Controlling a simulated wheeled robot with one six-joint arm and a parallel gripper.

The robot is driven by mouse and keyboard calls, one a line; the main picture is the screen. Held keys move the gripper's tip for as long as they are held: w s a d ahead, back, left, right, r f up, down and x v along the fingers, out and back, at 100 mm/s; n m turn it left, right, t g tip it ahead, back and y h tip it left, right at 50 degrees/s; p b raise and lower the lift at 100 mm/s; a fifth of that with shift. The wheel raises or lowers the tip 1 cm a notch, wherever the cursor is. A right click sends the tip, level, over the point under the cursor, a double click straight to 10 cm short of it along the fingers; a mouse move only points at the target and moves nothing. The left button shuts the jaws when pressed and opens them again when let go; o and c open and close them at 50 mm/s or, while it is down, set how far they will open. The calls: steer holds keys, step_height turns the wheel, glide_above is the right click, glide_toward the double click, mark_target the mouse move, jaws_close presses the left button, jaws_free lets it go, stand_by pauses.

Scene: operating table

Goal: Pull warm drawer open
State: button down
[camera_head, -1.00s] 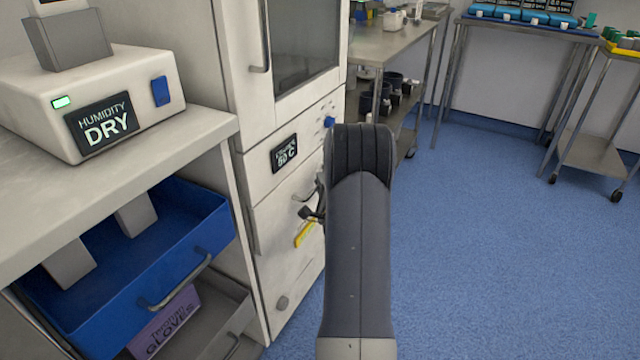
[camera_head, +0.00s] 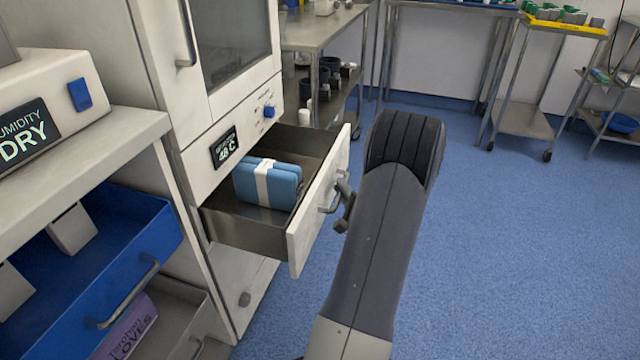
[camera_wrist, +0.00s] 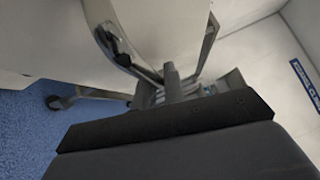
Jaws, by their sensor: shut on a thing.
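The warm drawer (camera_head: 318,213) stands pulled out from the white cabinet in the head view, below the temperature display (camera_head: 224,147). A folded blue bundle with a white band (camera_head: 268,184) lies inside it. My gripper (camera_head: 343,200) is at the drawer's front, shut on the drawer handle (camera_head: 327,207); my arm hides part of the right side. In the wrist view my gripper (camera_wrist: 172,80) shows at the curved metal handle (camera_wrist: 205,48), close to a pale front panel.
An open blue drawer (camera_head: 130,250) sticks out at the lower left, under a counter (camera_head: 90,150) with the humidity device (camera_head: 50,90). Blue floor (camera_head: 490,250) is clear to the right. Metal tables (camera_head: 325,30) and a cart (camera_head: 525,115) stand behind.

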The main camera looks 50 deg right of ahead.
steer(key=shift+s+d, duration=0.3)
steer(key=shift+s, duration=0.4)
steer(key=shift+s+d, duration=0.25)
steer(key=shift+s, duration=0.45)
steer(key=c, duration=1.5)
jaws_free()
steer(key=p+v, duration=0.2)
steer(key=v, duration=0.9)
steer(key=shift+p, duration=0.4)
steer(key=shift+w, duration=0.2)
steer(key=b+x, duration=0.2)
steer(key=x, duration=0.9)
